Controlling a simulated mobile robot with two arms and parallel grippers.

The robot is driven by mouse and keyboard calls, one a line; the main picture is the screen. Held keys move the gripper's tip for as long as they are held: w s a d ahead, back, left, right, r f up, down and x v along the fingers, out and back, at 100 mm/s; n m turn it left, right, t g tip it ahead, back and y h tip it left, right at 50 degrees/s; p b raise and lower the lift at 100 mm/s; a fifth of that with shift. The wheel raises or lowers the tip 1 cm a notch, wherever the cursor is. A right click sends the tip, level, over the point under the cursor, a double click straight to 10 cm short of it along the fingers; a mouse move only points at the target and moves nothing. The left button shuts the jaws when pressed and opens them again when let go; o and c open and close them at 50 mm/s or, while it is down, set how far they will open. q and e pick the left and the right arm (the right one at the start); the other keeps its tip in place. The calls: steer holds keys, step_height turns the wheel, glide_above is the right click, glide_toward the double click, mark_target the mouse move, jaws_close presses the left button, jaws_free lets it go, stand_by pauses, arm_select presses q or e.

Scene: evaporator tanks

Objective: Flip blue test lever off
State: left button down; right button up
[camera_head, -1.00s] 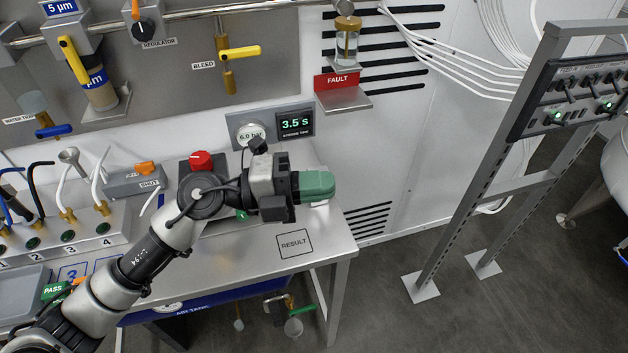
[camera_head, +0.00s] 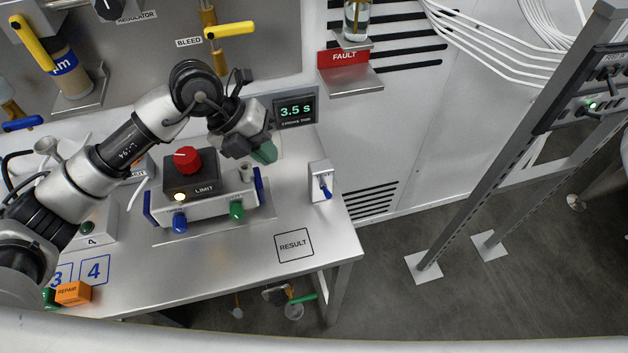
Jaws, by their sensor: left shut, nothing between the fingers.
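A small upright white-grey box (camera_head: 319,173) stands near the right end of the steel table. A blue lever (camera_head: 325,189) on its front points downward. My left gripper (camera_head: 265,153), with green fingers, is shut and empty. In the picture it appears up and to the left of the lever, apart from it, near the back of the table. A LIMIT unit (camera_head: 205,190) with a red knob (camera_head: 187,160) stands left of the box. It also has a blue knob (camera_head: 180,223) and a green knob (camera_head: 237,210) on its front. My right gripper is not in view.
A 3.5 s display (camera_head: 295,110) and a red FAULT shelf (camera_head: 343,58) are behind the table. The table around the RESULT square (camera_head: 294,245) is clear. An orange REPAIR block (camera_head: 73,293) lies at the front left. A metal rack (camera_head: 480,190) stands at the right.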

mark_target(326, 191)
arm_select(q)
steer(key=p+x, duration=0.1)
steer(key=x, duration=0.3)
steer(key=d+p+x, duration=0.1)
steer(key=x, duration=0.4)
steer(key=r+p+x, duration=0.1)
steer(key=p+x, duration=0.1)
steer(key=x, duration=0.2)
steer(key=shift+w+d+f, duration=0.1)
steer(key=shift+d+f, duration=0.15)
steer(key=shift+d, duration=0.3)
